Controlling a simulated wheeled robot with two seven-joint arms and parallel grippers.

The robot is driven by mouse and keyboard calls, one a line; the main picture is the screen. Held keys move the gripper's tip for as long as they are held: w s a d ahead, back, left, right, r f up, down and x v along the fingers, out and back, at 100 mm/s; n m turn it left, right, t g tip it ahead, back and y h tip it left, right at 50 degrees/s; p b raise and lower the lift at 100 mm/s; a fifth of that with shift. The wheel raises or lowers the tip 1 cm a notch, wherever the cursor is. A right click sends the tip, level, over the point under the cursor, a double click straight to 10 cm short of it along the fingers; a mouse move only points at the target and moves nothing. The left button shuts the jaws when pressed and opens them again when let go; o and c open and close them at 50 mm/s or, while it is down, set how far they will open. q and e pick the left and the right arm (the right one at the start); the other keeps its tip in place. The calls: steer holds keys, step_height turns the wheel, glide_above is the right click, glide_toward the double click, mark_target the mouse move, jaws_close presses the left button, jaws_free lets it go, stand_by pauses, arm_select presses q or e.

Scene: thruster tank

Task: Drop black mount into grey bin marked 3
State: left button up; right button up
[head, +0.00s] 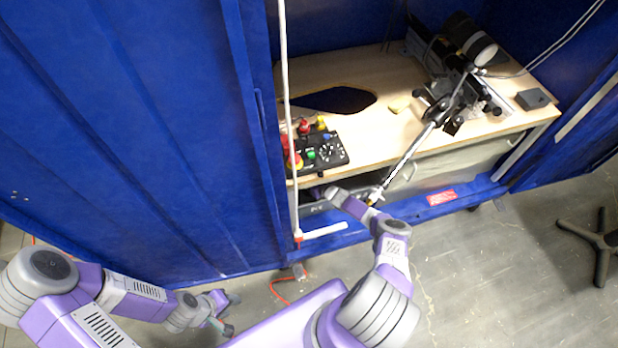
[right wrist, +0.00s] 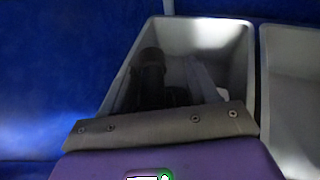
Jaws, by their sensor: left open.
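In the right wrist view a grey bin (right wrist: 228,52) lies just past my right gripper. A black cylindrical piece (right wrist: 150,75), which may be the black mount, shows within the bin's outline. I cannot tell whether it rests in the bin or is held. No number is readable on the bin. My right gripper's body fills the bottom of that view and its fingertips are hidden. In the head view the right arm reaches to the cabinet's lower opening. My left gripper (head: 231,314) is open and empty, low in front of the blue wall.
A second pale bin (right wrist: 292,85) stands to the right. A wooden table (head: 385,140) carries a control box (head: 318,153), a small black box (head: 533,99) and a clamp rig with a long pole (head: 410,150). A white post (head: 285,90) stands at the opening.

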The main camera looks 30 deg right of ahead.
steer(key=shift+r, duration=0.1)
steer(key=shift+r, duration=0.25)
steer(key=p+v, duration=0.6)
steer(key=v, duration=0.6)
steer(key=shift+r, duration=0.2)
